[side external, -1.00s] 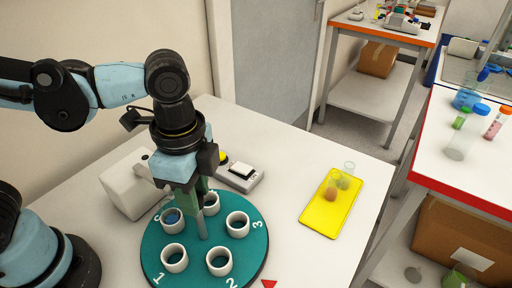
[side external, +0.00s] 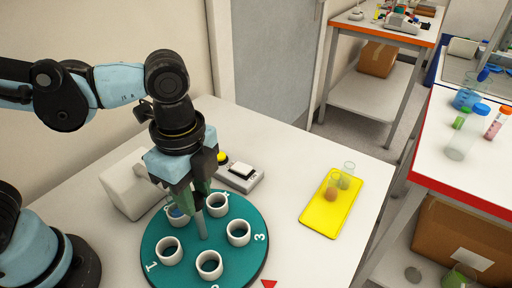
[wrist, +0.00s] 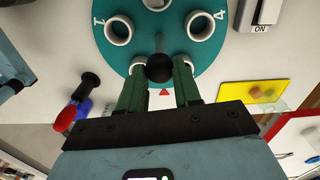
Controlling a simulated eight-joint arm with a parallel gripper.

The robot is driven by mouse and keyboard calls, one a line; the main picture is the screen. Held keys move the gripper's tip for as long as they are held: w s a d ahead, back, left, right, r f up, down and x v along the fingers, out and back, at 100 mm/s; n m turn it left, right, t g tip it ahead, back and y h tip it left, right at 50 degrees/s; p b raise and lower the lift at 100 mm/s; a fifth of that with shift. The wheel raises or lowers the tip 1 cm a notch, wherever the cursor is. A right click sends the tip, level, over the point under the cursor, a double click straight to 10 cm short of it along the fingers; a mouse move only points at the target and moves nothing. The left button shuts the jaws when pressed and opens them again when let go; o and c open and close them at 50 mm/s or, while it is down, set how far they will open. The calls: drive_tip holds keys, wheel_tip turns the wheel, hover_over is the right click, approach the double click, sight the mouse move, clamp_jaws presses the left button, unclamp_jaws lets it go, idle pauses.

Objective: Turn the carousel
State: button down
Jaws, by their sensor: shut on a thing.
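The teal carousel (side external: 237,262) lies on the white table and carries several white ring-shaped cups around a grey central post (side external: 201,226). Numbers 1, 3 and 4 are readable on its rim. Number 2 is partly cut off at the frame's bottom. A cup beside my gripper looks blue inside. My gripper (side external: 188,200) points down over the carousel's middle. In the wrist view its green fingers (wrist: 159,75) stand either side of the post's black knob (wrist: 159,68), shut on it. The wrist view also shows the carousel (wrist: 158,20). The exact finger contact is hidden.
A red triangle (side external: 269,284) marks the table by the carousel's front edge. A white device with a switch (side external: 241,171) stands behind it. A yellow tray (side external: 320,217) with small vessels lies to the right, with clear table between. A white box (side external: 128,185) is at left.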

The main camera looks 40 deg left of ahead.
drive_tip(key=c, duration=0.8)
unclamp_jaws()
drive_tip(key=shift+r, duration=0.15)
wheel_tip(320, 180, up, 12)
drive_tip(key=shift+f, duration=0.1)
drive_tip(key=w+a+f+n+t, duration=0.2)
drive_tip(key=a+f+n, duration=0.1)
drive_tip(key=a+n, duration=0.2)
drive_tip(key=w+a+f+n+t, duration=0.2)
drive_tip(key=a+f+n, duration=0.2)
drive_tip(key=a+n, duration=0.2)
drive_tip(key=w+a+f+n+t, duration=0.2)
drive_tip(key=a+f+n+t, duration=0.1)
drive_tip(key=a+n, duration=0.2)
drive_tip(key=shift+a+f+n, duration=0.15)
drive_tip(key=shift+f+n, duration=0.25)
